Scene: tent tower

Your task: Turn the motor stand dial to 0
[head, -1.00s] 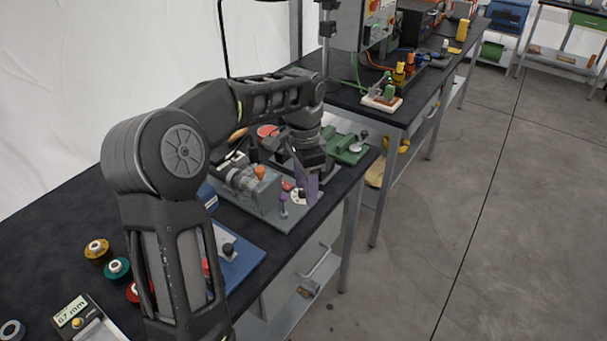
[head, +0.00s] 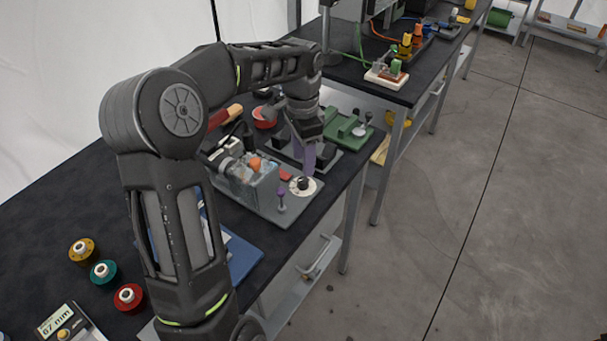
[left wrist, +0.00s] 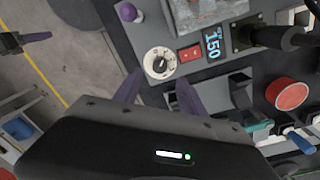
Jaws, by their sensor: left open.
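The motor stand (head: 262,200) is a grey plate with a machine on it, near the front edge of the bench. Its dial (head: 303,186) is a white disc with a black knob at the plate's right corner. In the left wrist view the dial (left wrist: 159,62) lies just beyond my fingertips, beside a display (left wrist: 213,45) that reads 150. My left gripper (head: 306,166) points down above the dial, its purple fingers apart and empty. In the left wrist view the gripper (left wrist: 157,80) shows no contact with the knob. The dial's exact setting is too small to read.
A red rocker switch (left wrist: 190,53) and a purple knob (head: 281,200) flank the dial. A green device (head: 347,130) stands behind. Several spools (head: 103,271) lie at left. A dark gripper-like shape (left wrist: 12,43) shows over the floor in the left wrist view.

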